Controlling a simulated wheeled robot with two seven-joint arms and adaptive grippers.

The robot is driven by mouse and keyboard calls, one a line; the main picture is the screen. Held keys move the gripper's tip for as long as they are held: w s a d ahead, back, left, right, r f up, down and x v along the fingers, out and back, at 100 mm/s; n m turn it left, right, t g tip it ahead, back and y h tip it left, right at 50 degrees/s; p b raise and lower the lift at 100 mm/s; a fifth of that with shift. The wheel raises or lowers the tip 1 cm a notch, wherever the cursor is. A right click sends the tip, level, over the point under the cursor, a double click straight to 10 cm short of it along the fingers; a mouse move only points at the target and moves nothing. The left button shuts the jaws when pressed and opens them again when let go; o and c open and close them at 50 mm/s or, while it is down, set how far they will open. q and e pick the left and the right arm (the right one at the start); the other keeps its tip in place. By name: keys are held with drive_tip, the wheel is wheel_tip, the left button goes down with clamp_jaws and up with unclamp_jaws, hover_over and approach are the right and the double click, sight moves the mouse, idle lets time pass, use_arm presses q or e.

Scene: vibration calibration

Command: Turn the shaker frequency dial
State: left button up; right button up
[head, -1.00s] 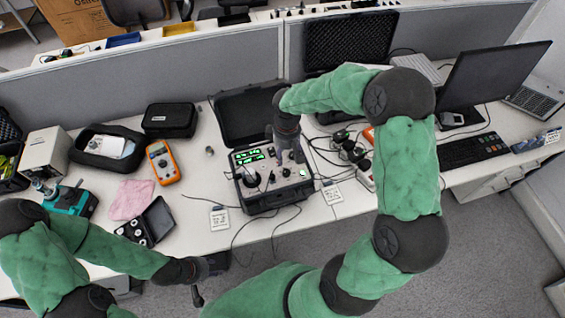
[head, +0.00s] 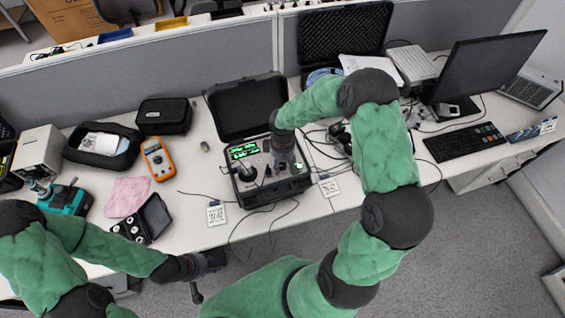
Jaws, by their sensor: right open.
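The shaker calibrator is a black open case (head: 268,196) on the desk, with its lid (head: 245,107) raised behind it. Its panel has a lit green display (head: 244,151), a dark round shaker head (head: 246,172) on the left and small knobs in the middle. Which knob is the frequency dial is too small to tell. My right gripper (head: 281,165) is over the right half of the panel, pointing down; it is open, and its fingers partly hide the panel. Whether it touches a knob cannot be told. My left gripper (head: 197,292) hangs in front of the desk edge, away from the case; its jaw state is unclear.
An orange multimeter (head: 155,158), a pink cloth (head: 128,196) and a small open black case (head: 147,221) lie left of the calibrator. Cables and white tags (head: 216,214) lie at its front. A monitor (head: 489,68) and keyboard (head: 465,142) stand at right.

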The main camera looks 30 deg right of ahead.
clamp_jaws()
drive_tip(key=m+b, duration=0.3)
drive_tip(key=m, duration=0.1)
drive_tip(key=shift+f+b, duration=0.15)
drive_tip(key=shift+b, duration=0.25)
drive_tip(key=m+b, duration=0.2)
drive_tip(key=m, duration=0.1)
drive_tip(key=shift+m+b, duration=0.65)
drive_tip(key=shift+m, duration=0.75)
unclamp_jaws()
